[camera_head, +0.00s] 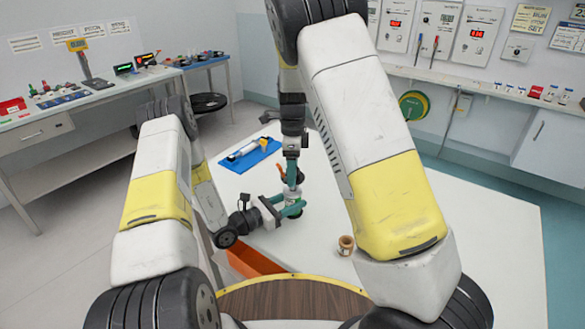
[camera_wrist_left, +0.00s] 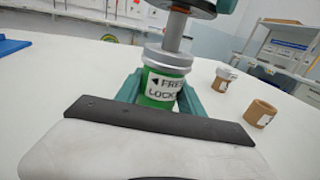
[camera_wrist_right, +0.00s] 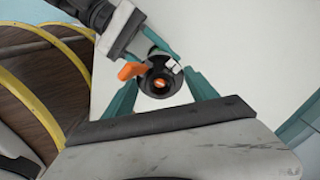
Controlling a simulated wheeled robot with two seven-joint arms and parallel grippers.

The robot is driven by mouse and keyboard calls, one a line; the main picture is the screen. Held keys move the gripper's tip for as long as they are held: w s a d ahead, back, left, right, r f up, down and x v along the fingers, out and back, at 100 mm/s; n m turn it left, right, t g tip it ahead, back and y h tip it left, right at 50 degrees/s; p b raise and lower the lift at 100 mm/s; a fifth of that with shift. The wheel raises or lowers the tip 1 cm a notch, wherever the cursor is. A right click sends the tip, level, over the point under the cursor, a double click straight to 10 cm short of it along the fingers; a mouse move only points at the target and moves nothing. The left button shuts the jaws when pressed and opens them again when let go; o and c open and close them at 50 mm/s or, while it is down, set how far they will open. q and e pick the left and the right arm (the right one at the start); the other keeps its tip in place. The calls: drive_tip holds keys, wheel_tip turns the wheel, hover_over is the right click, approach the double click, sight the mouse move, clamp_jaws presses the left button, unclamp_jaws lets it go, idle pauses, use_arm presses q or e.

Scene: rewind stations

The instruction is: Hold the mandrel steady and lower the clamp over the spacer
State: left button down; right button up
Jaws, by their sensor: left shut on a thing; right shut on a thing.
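The mandrel stands upright on the white table, with a green base (camera_wrist_left: 158,88) labelled "FREE" and "LOCK". A silver collar, perhaps the spacer (camera_wrist_left: 167,59), sits above the base around the grey shaft (camera_wrist_left: 175,30). My left gripper (camera_head: 292,210) is shut on the green base from the side. My right gripper (camera_head: 291,178) comes down from above and is shut on the black round clamp (camera_wrist_right: 158,85) with its orange lever (camera_wrist_right: 131,71). In the left wrist view the clamp's dark underside (camera_wrist_left: 192,8) is at the shaft's upper part, apart from the collar.
A brown cup-like piece (camera_head: 346,244) stands right of the mandrel; a similar silver-topped one (camera_wrist_left: 223,77) shows in the left wrist view. A blue mat (camera_head: 262,153) with a tool lies behind. An orange bin (camera_head: 253,261) is near the front. The table's right side is clear.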

drive_tip(key=shift+f, duration=1.95)
drive_tip(key=o, duration=1.6)
wheel_tip(320, 180, up, 12)
use_arm(q)
drive_tip(key=c, duration=0.6)
unclamp_jaws()
drive_tip(key=shift+c, duration=0.2)
drive_tip(key=shift+a, duration=0.1)
